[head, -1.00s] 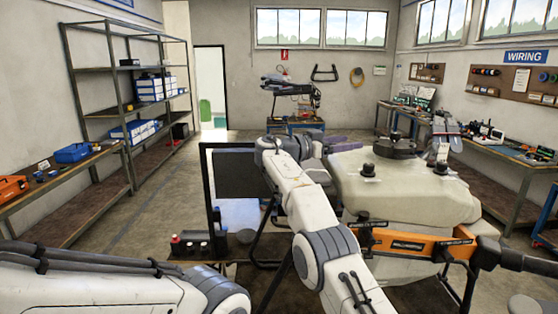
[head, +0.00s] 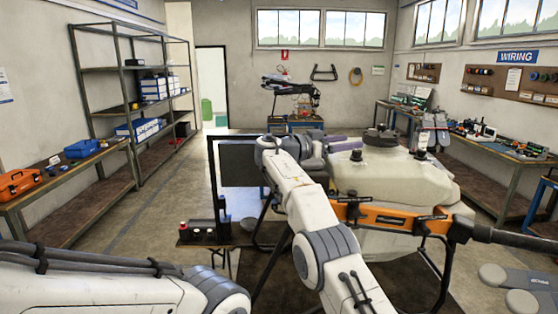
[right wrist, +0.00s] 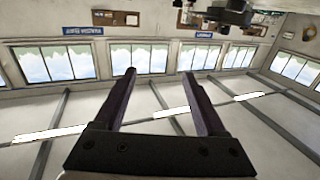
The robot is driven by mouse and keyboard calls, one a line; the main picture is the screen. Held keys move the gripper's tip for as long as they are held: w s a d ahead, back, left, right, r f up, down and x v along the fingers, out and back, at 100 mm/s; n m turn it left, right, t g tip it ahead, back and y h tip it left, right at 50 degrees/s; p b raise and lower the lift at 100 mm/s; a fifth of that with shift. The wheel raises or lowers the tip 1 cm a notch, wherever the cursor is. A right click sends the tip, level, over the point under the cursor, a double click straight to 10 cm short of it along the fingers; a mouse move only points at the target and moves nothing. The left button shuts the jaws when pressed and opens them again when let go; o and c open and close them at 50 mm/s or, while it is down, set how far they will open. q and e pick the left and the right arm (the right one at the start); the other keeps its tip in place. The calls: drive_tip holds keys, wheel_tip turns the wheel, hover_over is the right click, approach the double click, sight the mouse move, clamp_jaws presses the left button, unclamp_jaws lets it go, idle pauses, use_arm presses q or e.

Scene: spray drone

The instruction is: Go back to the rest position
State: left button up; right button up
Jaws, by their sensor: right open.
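My right arm rises from the bottom middle of the head view, and its wrist bends to the right at the top. Purplish fingers of my right gripper (head: 345,144) show there, in line with the far side of the drone's tank. In the right wrist view the two dark fingers of my right gripper (right wrist: 159,75) stand wide apart, with nothing between them. Windows and ceiling show beyond them. My left arm lies low across the bottom left of the head view; its gripper is out of view.
The spray drone with its pale tank (head: 400,182) and orange frame bar (head: 390,217) stands right of my right arm. Shelving (head: 120,75) and workbenches line the walls. Open floor (head: 120,220) lies to the left.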

drive_tip(key=s+a+f+n+y+b, duration=0.5)
drive_tip(key=a+f+n+y, duration=0.35)
drive_tip(key=f+n, duration=0.2)
drive_tip(key=s+a+f+n+g+y+b, duration=0.1)
drive_tip(key=s+a+f+n+y+b, duration=0.25)
drive_tip(key=s+f, duration=0.6)
drive_tip(key=s+f+n+g+y+b, duration=0.1)
drive_tip(key=s+f, duration=0.4)
drive_tip(key=s, duration=0.7)
drive_tip(key=s+a+f+n+g+y+b, duration=0.1)
drive_tip(key=s+f, duration=0.5)
drive_tip(key=s, duration=0.6)
drive_tip(key=s+f+n+g+y+b, duration=0.2)
drive_tip(key=s+f+n+g+y, duration=0.1)
drive_tip(key=s, duration=0.8)
wheel_tip(320, 180, down, 3)
drive_tip(key=shift+s+a+r+n+g+y, duration=0.15)
drive_tip(key=shift+s+a+n+g+y, duration=0.2)
drive_tip(key=shift+n, duration=0.45)
drive_tip(key=shift+d, duration=0.1)
